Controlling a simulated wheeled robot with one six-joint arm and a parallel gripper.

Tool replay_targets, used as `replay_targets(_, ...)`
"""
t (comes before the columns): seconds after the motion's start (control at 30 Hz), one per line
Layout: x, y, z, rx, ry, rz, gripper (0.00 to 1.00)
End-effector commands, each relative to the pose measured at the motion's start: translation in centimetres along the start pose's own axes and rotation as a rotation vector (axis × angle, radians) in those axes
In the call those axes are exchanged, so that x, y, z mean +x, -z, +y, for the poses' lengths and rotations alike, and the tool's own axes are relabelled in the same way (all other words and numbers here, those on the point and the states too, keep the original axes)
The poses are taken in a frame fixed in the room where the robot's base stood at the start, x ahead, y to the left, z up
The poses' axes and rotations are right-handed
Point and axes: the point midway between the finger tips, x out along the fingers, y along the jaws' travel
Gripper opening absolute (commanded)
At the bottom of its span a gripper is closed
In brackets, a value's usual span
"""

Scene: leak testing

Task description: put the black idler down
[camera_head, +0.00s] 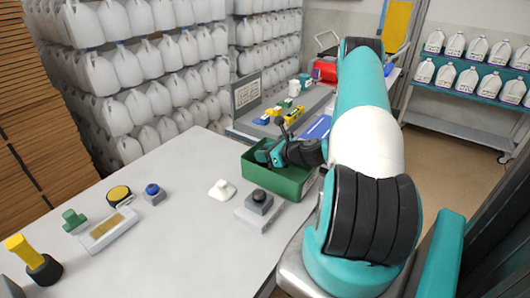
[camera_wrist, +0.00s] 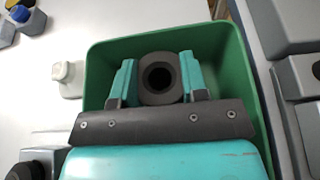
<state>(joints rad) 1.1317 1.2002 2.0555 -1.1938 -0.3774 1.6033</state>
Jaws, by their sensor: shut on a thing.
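The black idler (camera_wrist: 161,68), a dark ring with a round hole, sits between the two teal fingers of my gripper (camera_wrist: 158,82) in the wrist view. The fingers are shut on its sides. Both are over or inside the green bin (camera_wrist: 228,62); the gap between idler and bin floor cannot be judged. In the head view my gripper (camera_head: 268,154) reaches into the green bin (camera_head: 290,187) from the right, and the idler is too hidden there to make out.
On the white table left of the bin are a grey block with a black knob (camera_head: 259,199), a white piece (camera_head: 222,189), a blue-topped block (camera_head: 153,194) and a yellow-black disc (camera_head: 119,195). The table (camera_head: 180,245) is clear in front. A grey bench (camera_head: 240,128) adjoins behind.

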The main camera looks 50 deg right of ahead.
Motion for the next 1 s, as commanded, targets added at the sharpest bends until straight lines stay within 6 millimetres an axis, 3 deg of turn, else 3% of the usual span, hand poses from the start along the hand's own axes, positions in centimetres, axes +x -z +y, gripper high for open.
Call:
replay_targets(0.4,0.3,0.6,0.0,-0.002,0.0,-0.001,0.0)
replay_targets(0.43,0.2,0.5,0.0,-0.002,0.0,0.0,0.45)
replay_targets(0.53,0.2,0.5,0.0,-0.002,0.0,0.0,0.66)
replay_targets(0.87,0.0,-0.1,0.0,-0.002,0.0,0.0,0.66)
replay_targets(1.0,-1.8,0.3,-0.2,0.002,0.005,0.001,0.66)
